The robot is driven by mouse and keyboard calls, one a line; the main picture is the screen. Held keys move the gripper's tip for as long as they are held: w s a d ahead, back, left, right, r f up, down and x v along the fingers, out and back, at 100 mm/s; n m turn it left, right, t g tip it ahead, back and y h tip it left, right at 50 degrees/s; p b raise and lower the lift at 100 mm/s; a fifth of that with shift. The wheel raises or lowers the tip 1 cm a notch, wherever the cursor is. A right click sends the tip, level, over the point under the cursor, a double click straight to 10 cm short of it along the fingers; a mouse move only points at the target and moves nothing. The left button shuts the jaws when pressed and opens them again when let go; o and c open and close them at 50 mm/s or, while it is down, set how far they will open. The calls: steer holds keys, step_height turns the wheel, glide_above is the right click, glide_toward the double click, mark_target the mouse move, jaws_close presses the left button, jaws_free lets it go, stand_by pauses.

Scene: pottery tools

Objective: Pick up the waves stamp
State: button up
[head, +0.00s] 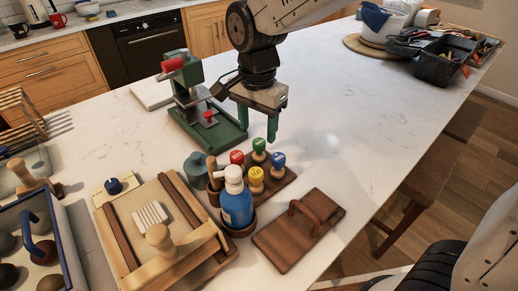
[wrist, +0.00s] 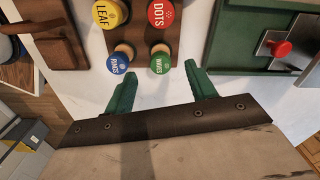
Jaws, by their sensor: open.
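The waves stamp has a green round knob top (head: 259,145) and stands upright in the wooden stamp block (head: 285,184). In the wrist view its label reads WAVES (wrist: 160,63). My gripper (head: 257,130) is open and empty, pointing down just above and behind the stamp. In the wrist view the green fingertips (wrist: 162,70) lie to either side of the green knob, with no contact visible. The red dots stamp (wrist: 160,13), yellow leaf stamp (wrist: 108,13) and blue rings stamp (wrist: 118,63) stand beside it in the same block.
A green press (head: 205,110) stands behind left. A blue bottle (head: 236,202) stands close in front of the stamp block. A brown wooden board with a handle (head: 300,228) lies front right. The countertop behind and right of my gripper is clear.

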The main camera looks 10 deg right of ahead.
mark_target(259, 142)
step_height(259, 142, down, 7)
steer(key=shift+w+d+f, duration=0.15)
steer(key=shift+f, duration=0.05)
steer(key=shift+c, duration=0.4)
steer(key=c, duration=1)
